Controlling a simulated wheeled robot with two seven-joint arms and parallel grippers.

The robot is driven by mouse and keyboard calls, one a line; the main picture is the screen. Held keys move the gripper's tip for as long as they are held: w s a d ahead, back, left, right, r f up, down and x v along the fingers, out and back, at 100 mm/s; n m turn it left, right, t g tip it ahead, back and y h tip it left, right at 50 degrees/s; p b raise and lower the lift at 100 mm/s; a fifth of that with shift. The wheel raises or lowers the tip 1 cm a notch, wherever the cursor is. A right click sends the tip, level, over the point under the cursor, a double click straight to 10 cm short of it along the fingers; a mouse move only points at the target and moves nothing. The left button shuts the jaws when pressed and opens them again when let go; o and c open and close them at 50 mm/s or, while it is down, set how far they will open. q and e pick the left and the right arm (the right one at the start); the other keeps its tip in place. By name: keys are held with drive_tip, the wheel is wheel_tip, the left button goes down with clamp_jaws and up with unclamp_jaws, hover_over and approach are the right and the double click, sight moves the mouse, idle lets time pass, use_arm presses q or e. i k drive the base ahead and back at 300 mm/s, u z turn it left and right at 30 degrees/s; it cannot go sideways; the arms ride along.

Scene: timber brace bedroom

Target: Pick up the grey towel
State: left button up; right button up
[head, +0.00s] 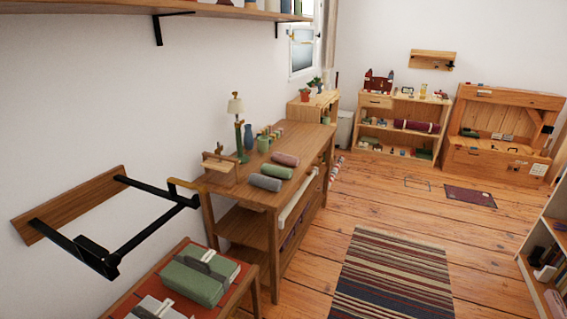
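Three rolled towels lie side by side on the wooden table (222,184) along the left wall. The nearest roll (265,182) looks grey. The middle roll (276,170) looks grey-green, and the farthest roll (285,159) is dusty pink. Nothing touches the grey roll from above. A pale grey bundle with a darker strap (150,309) also shows at the bottom edge, partly cut off; I cannot tell what it is. Neither of my grippers is in view.
A wall rack with black bars (150,233) juts out at the left. A green bundle (195,283) lies on the red-topped bench (247,273). A lamp (236,107) and vases stand behind the rolls. Open floor and a striped rug (395,278) lie to the right.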

sight(264, 182)
drive_tip(key=z, duration=0.15)
drive_tip(key=k, duration=0.4)
drive_tip(key=z, duration=0.6)
drive_tip(key=k, duration=0.9)
drive_tip(key=z, duration=0.6)
drive_tip(key=i, duration=4)
drive_tip(key=u, duration=0.55)
drive_tip(key=i, duration=1.45)
drive_tip(key=u, duration=2.05)
drive_tip(key=i, duration=1.15)
drive_tip(key=u, duration=0.85)
